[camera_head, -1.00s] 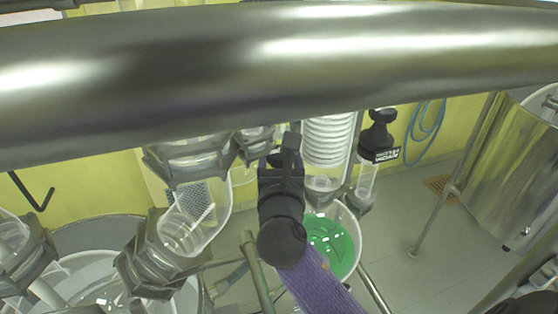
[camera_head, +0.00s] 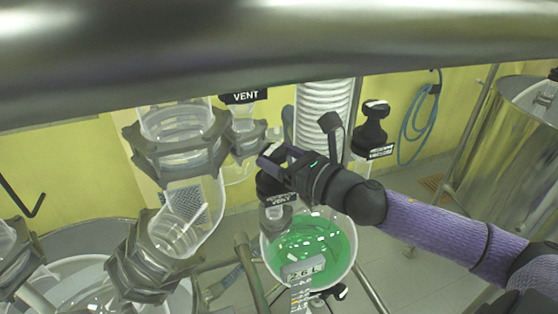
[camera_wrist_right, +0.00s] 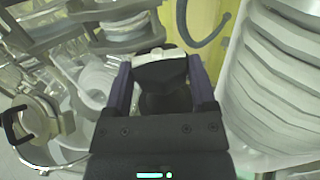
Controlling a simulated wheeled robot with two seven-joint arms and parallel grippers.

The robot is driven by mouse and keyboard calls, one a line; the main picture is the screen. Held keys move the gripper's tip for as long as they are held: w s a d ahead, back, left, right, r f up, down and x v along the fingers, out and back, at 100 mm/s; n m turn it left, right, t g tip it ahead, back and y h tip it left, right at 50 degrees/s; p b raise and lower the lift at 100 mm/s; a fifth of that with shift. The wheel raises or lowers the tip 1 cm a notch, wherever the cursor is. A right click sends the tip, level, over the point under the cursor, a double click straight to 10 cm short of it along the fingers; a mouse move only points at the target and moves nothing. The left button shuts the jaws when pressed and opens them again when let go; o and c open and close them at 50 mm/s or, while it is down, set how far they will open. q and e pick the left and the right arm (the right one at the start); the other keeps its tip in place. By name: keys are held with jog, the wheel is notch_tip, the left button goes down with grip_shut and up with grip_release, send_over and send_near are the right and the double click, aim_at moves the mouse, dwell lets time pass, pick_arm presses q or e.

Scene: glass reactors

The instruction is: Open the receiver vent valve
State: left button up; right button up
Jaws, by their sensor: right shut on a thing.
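The receiver vent valve has a black knob (camera_head: 268,186) with a small VENT label below it, above the glass receiver (camera_head: 352,262) of green liquid. My right gripper (camera_head: 275,160) comes in from the right and is shut on this knob. In the right wrist view the dark knob (camera_wrist_right: 165,90), with a pale top edge, sits between the two fingers of my right gripper (camera_wrist_right: 163,80). The fingers partly hide the knob, and I cannot tell how far the valve is turned. My left gripper is not in view.
Another VENT label (camera_head: 245,97) hangs higher up, left of the ribbed white condenser (camera_head: 323,115). A second black valve knob (camera_head: 372,125) stands to the right. Clamped glass joints (camera_head: 178,150) crowd the left. A thick metal pipe (camera_head: 280,40) crosses the top. A steel vessel (camera_head: 515,130) stands right.

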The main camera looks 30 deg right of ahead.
jog(key=shift+n+g+y, duration=0.3)
jog(key=shift+n+y, duration=0.3)
jog(key=shift+y, duration=0.3)
jog(key=shift+d, duration=0.1)
jog(key=o, duration=1.2)
jog(key=shift+w, duration=0.1)
jog(key=shift+c, duration=0.2)
